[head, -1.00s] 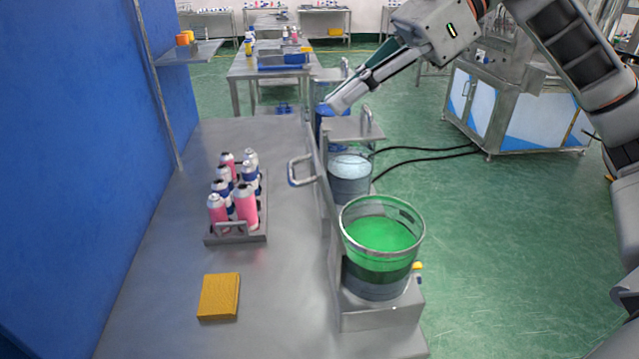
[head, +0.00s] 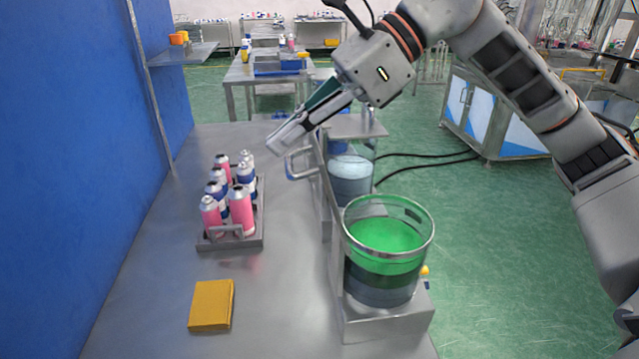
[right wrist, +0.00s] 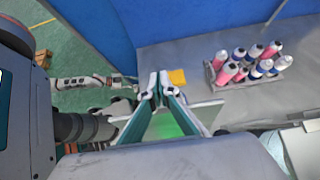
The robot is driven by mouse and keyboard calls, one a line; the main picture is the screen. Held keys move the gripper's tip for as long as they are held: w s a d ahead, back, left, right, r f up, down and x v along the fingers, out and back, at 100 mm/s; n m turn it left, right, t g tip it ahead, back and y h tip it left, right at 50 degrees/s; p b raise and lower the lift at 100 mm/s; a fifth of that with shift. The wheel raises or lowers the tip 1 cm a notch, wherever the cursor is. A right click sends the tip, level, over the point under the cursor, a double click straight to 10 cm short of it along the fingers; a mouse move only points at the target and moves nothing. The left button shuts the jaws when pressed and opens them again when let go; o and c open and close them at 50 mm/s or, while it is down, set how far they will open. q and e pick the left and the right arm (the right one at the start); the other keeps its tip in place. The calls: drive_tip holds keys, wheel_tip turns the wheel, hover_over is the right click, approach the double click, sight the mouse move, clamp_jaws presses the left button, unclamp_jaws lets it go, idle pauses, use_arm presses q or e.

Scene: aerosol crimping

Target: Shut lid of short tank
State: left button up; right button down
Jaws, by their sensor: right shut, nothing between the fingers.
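A tank with pale blue liquid (head: 351,182) stands behind a larger tank of green liquid (head: 386,245). A metal lid (head: 326,190) stands open on edge, upright along the left side of the pale blue tank, with a loop handle (head: 291,166) pointing left over the bench. My right gripper (head: 276,142) is shut and empty, its tips just above and left of that handle. I cannot tell whether they touch it. In the right wrist view my shut fingers (right wrist: 155,88) point over the bench, and the handle is not clear.
A rack of pink and blue spray cans (head: 230,237) stands on the bench left of the tanks. A yellow block (head: 211,305) lies nearer. A blue wall (head: 80,150) bounds the left side. The bench between rack and tanks is clear.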

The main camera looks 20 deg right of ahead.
drive_tip(key=shift+a+f, duration=0.1)
drive_tip(key=shift+f, duration=0.25)
use_arm(q)
drive_tip(key=shift+w+a+f, duration=0.1)
drive_tip(key=shift+w+a, duration=0.05)
drive_tip(key=shift+w, duration=0.05)
drive_tip(key=shift+w, duration=0.1)
